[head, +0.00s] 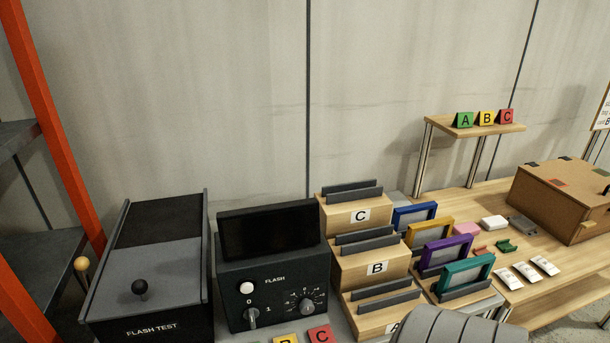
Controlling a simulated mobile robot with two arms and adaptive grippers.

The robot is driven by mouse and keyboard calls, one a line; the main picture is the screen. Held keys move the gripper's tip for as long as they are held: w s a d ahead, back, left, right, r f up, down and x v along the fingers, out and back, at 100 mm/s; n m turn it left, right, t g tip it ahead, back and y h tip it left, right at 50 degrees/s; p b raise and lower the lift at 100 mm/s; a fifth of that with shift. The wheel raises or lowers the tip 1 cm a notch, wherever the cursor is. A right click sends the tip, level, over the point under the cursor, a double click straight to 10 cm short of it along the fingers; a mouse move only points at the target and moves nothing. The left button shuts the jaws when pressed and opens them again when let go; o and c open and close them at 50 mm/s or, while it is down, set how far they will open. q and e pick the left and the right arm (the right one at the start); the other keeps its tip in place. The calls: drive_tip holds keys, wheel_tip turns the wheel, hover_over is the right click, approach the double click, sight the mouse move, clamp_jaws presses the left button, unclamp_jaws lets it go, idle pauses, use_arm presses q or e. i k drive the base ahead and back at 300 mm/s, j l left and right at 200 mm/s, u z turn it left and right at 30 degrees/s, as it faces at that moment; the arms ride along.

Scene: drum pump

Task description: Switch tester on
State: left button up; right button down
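The tester is a black console marked FLASH (275,281), with a dark, blank screen (268,231) on its sloped top. A metal toggle switch (251,318) sits at the lower left of its front, just below the 0 mark, with the 1 mark to its right. A white round button (246,287) is above the switch and a rotary knob (306,306) is to the right. The box marked FLASH TEST (150,328) stands left of the console, its lid with a black ball knob closed. Neither of my grippers is in view.
Stepped wooden racks (345,216) marked C and B stand right of the console. Coloured frames (469,273) and small parts lie beyond, before a cardboard box (565,195). A grey ribbed part, seemingly my arm, covers the bottom right. An orange-posted shelf (50,130) is at left.

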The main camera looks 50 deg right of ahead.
sight(250, 314)
drive_tip(key=z, duration=1.45)
